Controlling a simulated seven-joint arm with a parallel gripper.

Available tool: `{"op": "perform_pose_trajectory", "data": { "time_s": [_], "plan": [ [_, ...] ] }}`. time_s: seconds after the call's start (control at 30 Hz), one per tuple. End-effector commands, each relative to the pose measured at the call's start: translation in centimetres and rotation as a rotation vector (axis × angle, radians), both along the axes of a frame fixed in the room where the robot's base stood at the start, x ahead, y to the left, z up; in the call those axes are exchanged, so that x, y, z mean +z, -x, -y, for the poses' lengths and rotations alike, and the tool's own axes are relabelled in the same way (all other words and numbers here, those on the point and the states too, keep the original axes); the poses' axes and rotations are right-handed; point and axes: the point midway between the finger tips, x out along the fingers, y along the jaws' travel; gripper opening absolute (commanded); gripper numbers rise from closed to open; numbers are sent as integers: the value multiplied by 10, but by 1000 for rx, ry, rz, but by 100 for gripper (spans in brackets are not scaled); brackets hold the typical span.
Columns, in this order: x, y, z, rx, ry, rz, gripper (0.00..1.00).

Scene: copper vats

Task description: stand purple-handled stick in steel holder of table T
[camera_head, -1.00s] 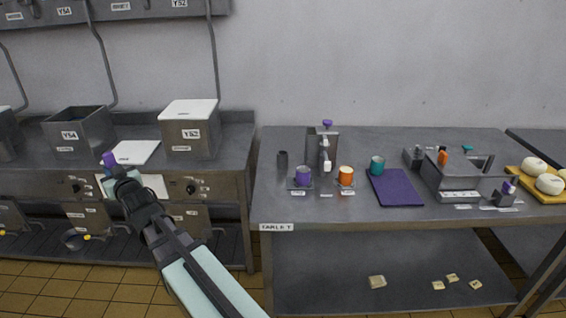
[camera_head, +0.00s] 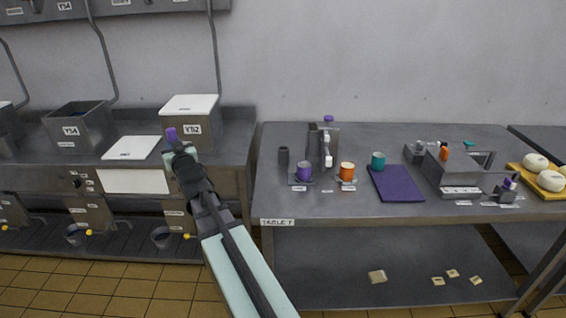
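My gripper (camera_head: 177,147) is in front of the vat counter at the left, apart from table T. A purple handle (camera_head: 171,134) sticks up at its fingertips and moves with it, so the gripper appears shut on the purple-handled stick; the rest of the stick is hidden. Table T (camera_head: 400,209) stands to the right, with its label on the front edge. A dark, narrow upright cylinder (camera_head: 283,157) stands at its left side. A steel box-like stand (camera_head: 315,140) is right of it. Which one is the steel holder I cannot tell for sure.
Purple (camera_head: 304,171) and orange (camera_head: 346,172) cups stand near the front, a teal cup (camera_head: 378,161) by a purple mat (camera_head: 397,184). A grey caddy (camera_head: 460,178) and a small block with a purple-topped item (camera_head: 505,191) are at the right. A lidded vat (camera_head: 190,127) stands behind my gripper.

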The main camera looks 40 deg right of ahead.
Motion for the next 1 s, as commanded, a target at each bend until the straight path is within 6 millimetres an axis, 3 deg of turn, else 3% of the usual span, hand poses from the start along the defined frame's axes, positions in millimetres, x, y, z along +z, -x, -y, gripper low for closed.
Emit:
{"op": "perform_pose_trajectory", "data": {
  "time_s": [0.03,0.6,0.8,1.0],
  "plan": [
    [0,1,22,-28,0,0,0],
    [1,37,244,-327,3,-2,0],
    [-2,49,295,-407,3,-1,0],
    [-3,56,332,-477,3,-1,0]
  ]
}}
